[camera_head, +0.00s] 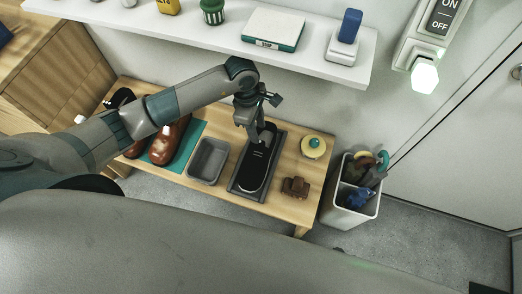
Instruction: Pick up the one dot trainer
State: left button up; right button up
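A black trainer (252,172) with small pale marks lies lengthwise in a dark shallow tray (235,188) on the wooden bench. I cannot make out a single dot on it. My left gripper (264,134) points down at the far end of this trainer and covers part of it. The fingertips overlap the trainer in the picture; I cannot tell whether they touch it or are shut. Another black shoe (121,97) is partly hidden behind my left arm at the bench's left end. My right gripper is out of view.
Brown shoes (168,143) lie on a teal mat (186,151), partly behind my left arm. A grey bin (208,160), brown toy-like block (295,187) and yellow round item (313,147) flank the tray. A white bin (347,206) stands right. A white shelf (330,68) hangs above.

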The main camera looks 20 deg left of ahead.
aim_at(258, 153)
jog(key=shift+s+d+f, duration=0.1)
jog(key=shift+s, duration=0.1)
pick_arm(q)
jog(key=shift+s+d+f, duration=0.1)
jog(key=shift+d+f, duration=0.1)
jog(key=shift+f, duration=0.85)
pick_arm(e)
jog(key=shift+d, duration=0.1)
pick_arm(q)
jog(key=shift+f, duration=0.15)
jog(key=shift+s+d+f+p, duration=0.1)
jog(key=shift+s+f+p, duration=0.05)
jog(key=shift+f+p, duration=0.35)
jog(key=f, duration=0.3)
jog(key=shift+s+d+f, duration=0.1)
jog(key=shift+d, duration=0.1)
jog(key=shift+f, duration=0.4)
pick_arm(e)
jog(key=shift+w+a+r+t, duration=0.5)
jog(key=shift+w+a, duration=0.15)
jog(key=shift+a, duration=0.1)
